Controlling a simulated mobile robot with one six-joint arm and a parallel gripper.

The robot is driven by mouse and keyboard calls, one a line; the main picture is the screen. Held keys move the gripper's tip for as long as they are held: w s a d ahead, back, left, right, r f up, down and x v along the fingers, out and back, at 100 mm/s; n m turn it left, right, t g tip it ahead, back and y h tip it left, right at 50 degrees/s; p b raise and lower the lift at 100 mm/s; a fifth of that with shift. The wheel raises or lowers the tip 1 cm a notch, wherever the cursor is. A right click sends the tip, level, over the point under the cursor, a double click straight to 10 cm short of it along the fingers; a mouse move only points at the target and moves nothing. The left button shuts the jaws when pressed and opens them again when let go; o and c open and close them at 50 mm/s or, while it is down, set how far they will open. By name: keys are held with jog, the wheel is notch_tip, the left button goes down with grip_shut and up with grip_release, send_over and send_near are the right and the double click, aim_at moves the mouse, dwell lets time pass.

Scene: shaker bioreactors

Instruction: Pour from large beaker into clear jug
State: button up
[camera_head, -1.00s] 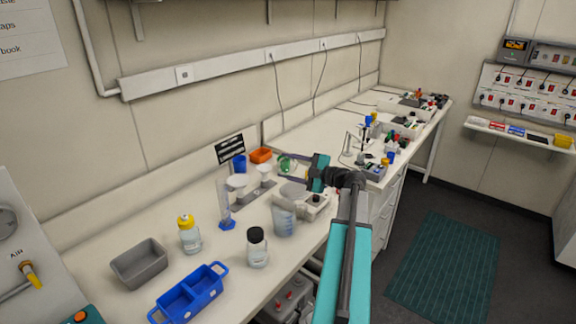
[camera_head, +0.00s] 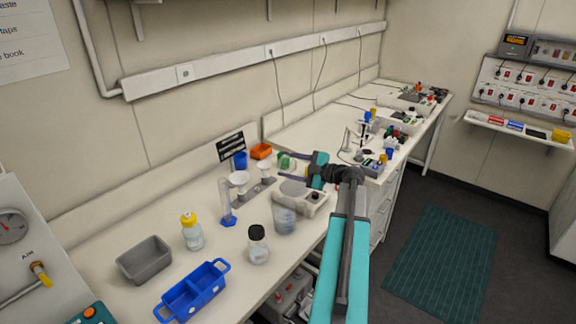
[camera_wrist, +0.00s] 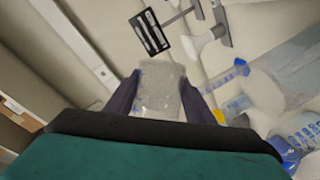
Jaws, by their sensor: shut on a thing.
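My gripper (camera_head: 284,161) is in the air over the middle of the bench, its fingers pointing left. In the wrist view it is shut on a clear glass beaker (camera_wrist: 160,88), held between the two dark fingers. In the head view the beaker shows only as a small, partly hidden shape with some green at the fingertips. The beaker's tilt and contents are hard to tell. A clear jug (camera_head: 284,217) stands upright near the bench's front edge, below and in front of my gripper, apart from the beaker.
A balance-like device (camera_head: 310,200) stands right of the jug. A black-capped bottle (camera_head: 258,246), a yellow-capped bottle (camera_head: 192,232), a blue-footed cylinder (camera_head: 227,210) and a funnel stand (camera_head: 258,188) stand left. A grey tub (camera_head: 145,260) and blue carrier (camera_head: 192,292) are farther left.

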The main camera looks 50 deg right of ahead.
jog(key=shift+m+g, duration=0.4)
jog(key=shift+m, duration=0.4)
jog(key=shift+s+a+r+m+g+y, duration=0.15)
jog(key=shift+m+g+y, duration=0.25)
jog(key=shift+m, duration=0.3)
dwell(0.5)
dwell(0.3)
jog(key=shift+w+d+f+m+g+y, duration=0.15)
jog(key=shift+d+f+m+g, duration=0.05)
jog(key=shift+f+m, duration=0.25)
jog(key=shift+w+d+f+m+g+y, duration=0.15)
jog(key=shift+d+f+m+g, duration=0.05)
jog(key=shift+f+m, duration=0.2)
jog(key=shift+f, duration=0.2)
jog(key=shift+m+g, duration=0.4)
jog(key=shift+m, duration=0.25)
jog(key=shift+w+d+f, duration=0.15)
jog(key=shift+d+f, duration=0.05)
jog(key=shift+f, duration=0.45)
jog(key=shift+w+d+f, duration=0.15)
jog(key=shift+d+f, duration=0.1)
jog(key=shift+f, duration=0.4)
jog(key=shift+w+d+f, duration=0.15)
jog(key=shift+d+f, duration=0.05)
jog(key=shift+f, duration=0.45)
jog(key=shift+f+y, duration=0.1)
jog(key=shift+y, duration=0.2)
jog(key=shift+s+a+f+m+g+y, duration=0.2)
jog(key=shift+f+m+g+y, duration=0.1)
jog(key=shift+m, duration=0.4)
